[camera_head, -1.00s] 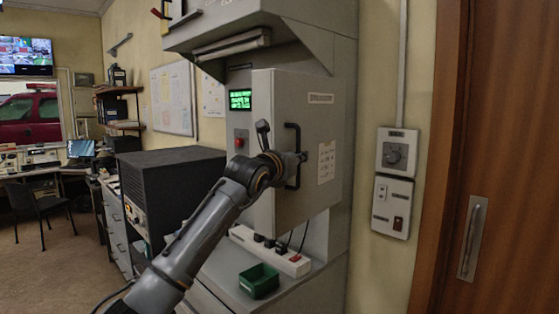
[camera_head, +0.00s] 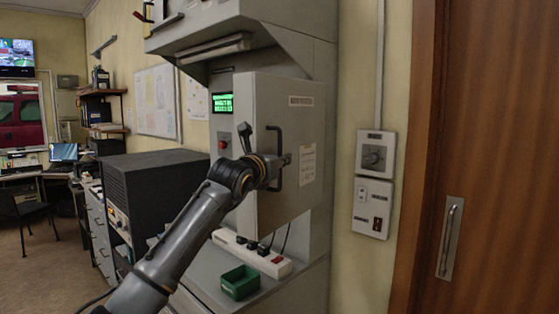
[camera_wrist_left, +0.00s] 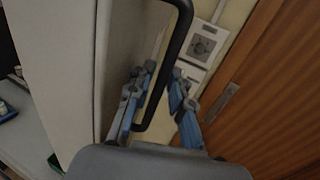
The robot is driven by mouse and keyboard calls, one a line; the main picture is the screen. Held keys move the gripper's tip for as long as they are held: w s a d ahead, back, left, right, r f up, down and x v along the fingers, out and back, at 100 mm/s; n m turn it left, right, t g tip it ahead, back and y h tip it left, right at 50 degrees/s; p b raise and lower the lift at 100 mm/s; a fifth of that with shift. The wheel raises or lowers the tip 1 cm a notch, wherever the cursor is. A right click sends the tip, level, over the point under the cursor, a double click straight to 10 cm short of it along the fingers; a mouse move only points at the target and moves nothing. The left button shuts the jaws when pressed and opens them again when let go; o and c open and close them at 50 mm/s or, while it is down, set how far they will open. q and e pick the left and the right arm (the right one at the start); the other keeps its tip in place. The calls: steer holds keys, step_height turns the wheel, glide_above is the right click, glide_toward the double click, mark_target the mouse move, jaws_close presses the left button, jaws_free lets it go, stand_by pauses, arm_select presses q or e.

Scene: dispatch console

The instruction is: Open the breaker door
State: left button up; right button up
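The breaker door (camera_head: 292,125) is a grey metal panel on the cabinet, with a black vertical bar handle (camera_head: 281,140) near its left edge. It looks shut or nearly so; I cannot tell exactly. My left gripper (camera_head: 284,160) is at the handle, its fingers mostly hidden by the wrist in the head view. In the left wrist view, the handle (camera_wrist_left: 179,35) runs between the two blue fingers (camera_wrist_left: 163,80), whose tips are close around it. Full contact is hard to make out. My right gripper is in neither view.
A green bin (camera_head: 240,282) and a white power strip (camera_head: 250,252) sit on the ledge below the door. A dark equipment box (camera_head: 165,185) stands to the left. Switch plates (camera_head: 374,180) and a wooden door (camera_head: 490,150) are on the right.

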arm_select(q)
steer(key=v, duration=1.2)
stand_by(0.3)
